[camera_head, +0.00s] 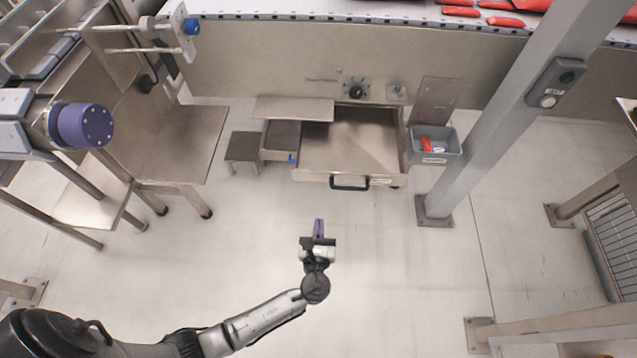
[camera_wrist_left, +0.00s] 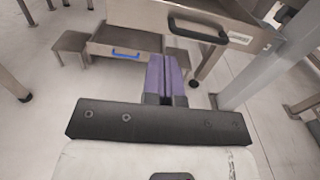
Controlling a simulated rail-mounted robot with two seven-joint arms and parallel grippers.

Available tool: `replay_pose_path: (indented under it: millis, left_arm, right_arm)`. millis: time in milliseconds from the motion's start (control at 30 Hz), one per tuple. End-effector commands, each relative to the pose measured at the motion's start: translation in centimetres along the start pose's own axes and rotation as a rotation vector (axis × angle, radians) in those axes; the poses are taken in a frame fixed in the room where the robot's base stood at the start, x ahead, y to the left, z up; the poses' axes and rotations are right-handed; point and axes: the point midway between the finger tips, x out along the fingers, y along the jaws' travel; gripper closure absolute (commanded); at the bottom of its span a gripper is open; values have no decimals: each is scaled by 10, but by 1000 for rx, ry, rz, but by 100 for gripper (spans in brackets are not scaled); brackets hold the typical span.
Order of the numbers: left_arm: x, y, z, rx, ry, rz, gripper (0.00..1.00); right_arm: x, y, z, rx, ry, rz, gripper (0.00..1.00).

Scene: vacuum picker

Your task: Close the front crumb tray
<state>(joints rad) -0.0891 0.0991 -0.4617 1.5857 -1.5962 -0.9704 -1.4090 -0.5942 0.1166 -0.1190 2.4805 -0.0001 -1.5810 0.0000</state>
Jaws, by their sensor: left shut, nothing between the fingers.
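The front crumb tray (camera_head: 349,143) is a wide steel drawer pulled out from under the conveyor frame in the head view. Its black handle (camera_head: 349,185) is on its front face and also shows at the top of the left wrist view (camera_wrist_left: 198,27). My left gripper (camera_head: 319,222) has purple fingers, shut and empty, in front of the tray and a little left of the handle, apart from it. The closed fingers also show in the left wrist view (camera_wrist_left: 165,75), below and left of the handle. My right gripper is not in view.
A smaller drawer with a blue handle (camera_head: 292,158) sits left of the tray, beside a low steel step (camera_head: 244,148). A grey bin (camera_head: 434,146) hangs at its right, near a grey post (camera_head: 500,110). The floor in front is clear.

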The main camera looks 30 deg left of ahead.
Motion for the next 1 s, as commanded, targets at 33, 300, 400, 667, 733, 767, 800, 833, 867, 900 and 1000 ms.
replay_pose_path:
  millis: [33,300,400,667,733,767,800,833,867,900,1000]
  left_arm:
    - [2,0,0,17,-2,2,100]
    - [34,1,-2,32,-4,5,100]
    - [54,1,-2,30,-4,5,100]
    - [101,1,-2,30,-3,4,100]
    - [111,1,-2,30,-3,4,100]
    - [114,1,-3,30,-2,5,100]
    - [119,2,-2,30,-2,5,100]
    - [123,1,-2,29,-3,5,100]
    - [126,1,-1,29,-3,5,100]
    - [129,1,-1,29,-2,4,100]
    - [136,1,-1,30,-1,4,100]
  right_arm:
    - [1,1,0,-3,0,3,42]
    - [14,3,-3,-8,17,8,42]
    - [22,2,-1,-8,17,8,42]
    - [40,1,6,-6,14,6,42]
    - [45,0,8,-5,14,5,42]
    - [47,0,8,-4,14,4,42]
    - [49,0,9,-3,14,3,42]
    - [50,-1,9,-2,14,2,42]
    - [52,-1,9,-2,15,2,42]
    - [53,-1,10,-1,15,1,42]
    - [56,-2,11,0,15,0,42]
